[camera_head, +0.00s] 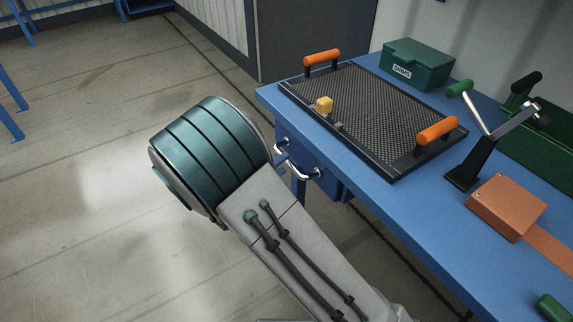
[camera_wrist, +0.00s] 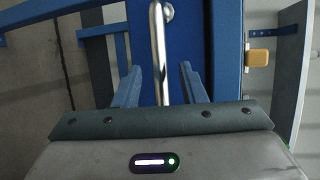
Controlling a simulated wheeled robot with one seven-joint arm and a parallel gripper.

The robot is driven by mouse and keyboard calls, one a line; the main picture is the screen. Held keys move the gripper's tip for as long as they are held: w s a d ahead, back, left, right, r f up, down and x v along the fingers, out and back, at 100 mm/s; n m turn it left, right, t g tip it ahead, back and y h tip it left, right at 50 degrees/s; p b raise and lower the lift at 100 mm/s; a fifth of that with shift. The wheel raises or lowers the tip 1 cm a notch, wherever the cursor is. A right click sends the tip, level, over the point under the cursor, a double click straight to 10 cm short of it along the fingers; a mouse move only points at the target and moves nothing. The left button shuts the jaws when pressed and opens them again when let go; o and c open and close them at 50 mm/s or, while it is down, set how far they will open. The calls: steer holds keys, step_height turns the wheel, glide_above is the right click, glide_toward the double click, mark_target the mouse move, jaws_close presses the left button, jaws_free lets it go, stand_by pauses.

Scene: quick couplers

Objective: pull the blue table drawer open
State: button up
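The blue table drawer (camera_head: 318,178) hangs under the near left edge of the blue table (camera_head: 375,185), with a curved chrome handle (camera_head: 305,176) on its front. In the wrist view the handle (camera_wrist: 158,45) runs lengthwise as a shiny bar in front of the blue drawer front (camera_wrist: 202,35). My gripper (camera_wrist: 160,70) is open, with one blue finger on each side of the bar and a visible gap to each. The bar reaches down between the fingers toward the palm. In the head view my arm hides most of the gripper. How far the drawer stands out is hard to tell.
On the table are a dark mesh tray (camera_head: 385,105) with orange handles, a green box (camera_head: 417,65), a black stand with a green-tipped lever (camera_head: 465,170), and a copper-coloured block (camera_head: 507,205). The floor (camera_head: 90,190) left of the table is clear.

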steer(key=shift+b+x, duration=0.35)
steer(key=shift+x, duration=1.4)
